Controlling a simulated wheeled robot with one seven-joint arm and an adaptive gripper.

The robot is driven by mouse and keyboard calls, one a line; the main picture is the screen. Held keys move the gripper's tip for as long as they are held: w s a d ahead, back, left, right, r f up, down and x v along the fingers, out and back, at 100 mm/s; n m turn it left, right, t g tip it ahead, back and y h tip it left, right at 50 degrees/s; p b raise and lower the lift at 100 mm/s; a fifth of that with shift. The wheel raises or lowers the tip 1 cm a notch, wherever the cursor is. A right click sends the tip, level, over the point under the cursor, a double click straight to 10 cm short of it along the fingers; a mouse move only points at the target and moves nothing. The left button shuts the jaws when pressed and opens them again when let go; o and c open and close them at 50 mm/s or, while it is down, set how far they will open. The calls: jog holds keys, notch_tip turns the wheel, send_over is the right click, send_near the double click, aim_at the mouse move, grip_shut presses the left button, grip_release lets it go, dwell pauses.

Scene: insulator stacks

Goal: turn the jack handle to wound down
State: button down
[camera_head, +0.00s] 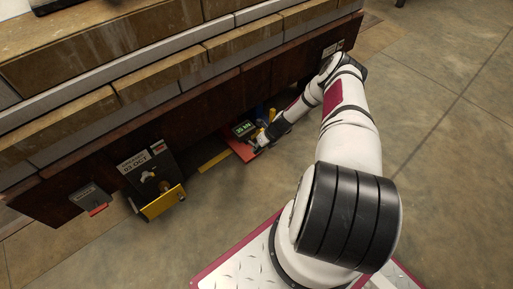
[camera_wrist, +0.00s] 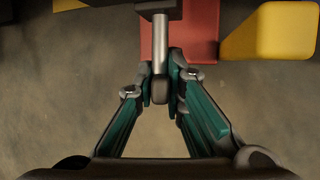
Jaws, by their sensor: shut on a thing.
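The jack (camera_head: 243,150) stands low by the dark wooden beam in the head view, with a red base and a small lit green display (camera_head: 243,129). My gripper (camera_head: 260,142) is down at the jack, small and partly hidden by my own arm. In the wrist view my gripper (camera_wrist: 161,88) is shut on the jack handle (camera_wrist: 160,45), a grey metal rod with a dark end between the fingertips. The rod runs up to a dark part at the top edge. The red base (camera_wrist: 193,30) shows behind it. How far the handle is turned cannot be told.
A yellow block (camera_wrist: 268,32) is close right of the handle. A dark beam (camera_head: 180,120) under stacked blocks runs along the far side. Floor at right is clear.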

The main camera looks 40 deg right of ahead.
jog(key=shift+a, duration=0.1)
jog(key=h+p, duration=0.3)
jog(key=shift+a+r+n+h+p, duration=0.1)
jog(key=shift+a+n+h+p, duration=0.05)
jog(key=shift+n+h+p, duration=0.25)
jog(key=h, duration=0.3)
jog(key=n+h+p, duration=0.1)
jog(key=h, duration=0.1)
jog(key=shift+f, duration=0.25)
jog(key=n+t+h+b, duration=0.1)
jog(key=h+b, duration=0.1)
jog(key=h, duration=0.2)
jog(key=shift+a+f, duration=0.1)
jog(key=shift+f, duration=0.05)
jog(key=n+t+h+b, duration=0.1)
jog(key=h+b, duration=0.1)
jog(key=h, duration=0.1)
jog(key=shift+h+b, duration=0.6)
jog(key=shift+h, duration=0.1)
jog(key=shift+n, duration=0.3)
jog(key=c, duration=1.7)
grip_release()
